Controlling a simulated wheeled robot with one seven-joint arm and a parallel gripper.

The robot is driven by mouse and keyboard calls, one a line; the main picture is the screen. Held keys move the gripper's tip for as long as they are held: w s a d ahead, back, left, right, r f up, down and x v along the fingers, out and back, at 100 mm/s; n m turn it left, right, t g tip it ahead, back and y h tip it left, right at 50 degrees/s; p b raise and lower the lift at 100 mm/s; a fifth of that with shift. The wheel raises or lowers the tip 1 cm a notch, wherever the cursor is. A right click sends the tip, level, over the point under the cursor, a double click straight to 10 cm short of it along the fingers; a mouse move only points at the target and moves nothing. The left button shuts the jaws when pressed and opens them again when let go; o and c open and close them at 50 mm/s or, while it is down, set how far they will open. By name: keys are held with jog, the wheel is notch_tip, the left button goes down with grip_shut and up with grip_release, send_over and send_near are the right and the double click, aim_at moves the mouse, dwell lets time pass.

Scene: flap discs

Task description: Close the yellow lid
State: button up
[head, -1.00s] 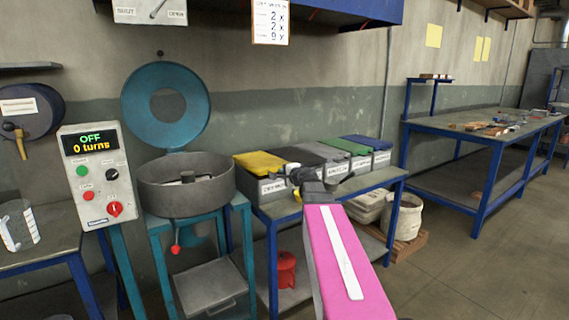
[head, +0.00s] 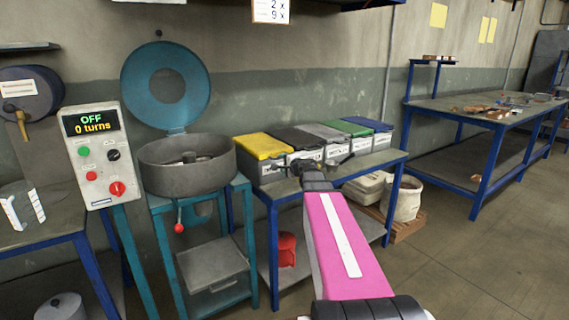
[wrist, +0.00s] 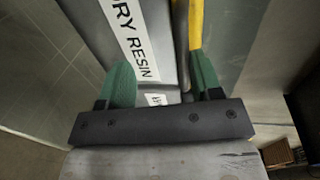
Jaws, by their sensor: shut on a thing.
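The yellow lid (head: 262,146) lies on the leftmost grey bin (head: 268,171) in the head view and looks flat and down on it. My gripper (head: 300,167) is at the front of the bin row, just right of the yellow-lidded bin. In the wrist view, a grey bin wall bears a "DRY RESIN" label (wrist: 130,38), and a yellow edge (wrist: 196,28) runs down beside my right finger. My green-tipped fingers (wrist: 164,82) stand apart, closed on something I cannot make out. The exact contact point is hidden.
Bins with black (head: 296,138), grey (head: 322,131), green (head: 342,127) and blue (head: 366,124) lids stand close on the right. A round grey mixer pan (head: 185,178) with a raised teal cover (head: 168,62) stands left. Floor is open at right.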

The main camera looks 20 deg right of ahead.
jog(key=shift+f, duration=0.1)
jog(key=shift+c, duration=0.2)
jog(key=v, duration=1.1)
jog(key=shift+w, duration=0.1)
jog(key=s+a+f+n+g, duration=0.1)
jog(key=a+f, duration=0.1)
jog(key=f, duration=0.1)
jog(key=s+a+f+n+g, duration=0.1)
jog(key=a+f+n+g, duration=0.1)
jog(key=a+f, duration=0.1)
jog(key=s+a+f+n+g+y, duration=0.1)
jog(key=a+f+n+g, duration=0.1)
jog(key=a+f, duration=0.1)
jog(key=shift+a+f, duration=0.2)
jog(key=shift+f, duration=0.6)
jog(key=s+a+f+n+g+h, duration=0.2)
jog(key=s+f+n+g+h, duration=0.1)
jog(key=s+f, duration=0.4)
jog(key=s+a+f+n+g+h, duration=0.3)
jog(key=s+f+n+g, duration=0.3)
jog(key=f, duration=0.5)
jog(key=shift+s+f+g, duration=0.25)
jog(key=shift+s+g, duration=0.35)
jog(key=shift+s, duration=0.5)
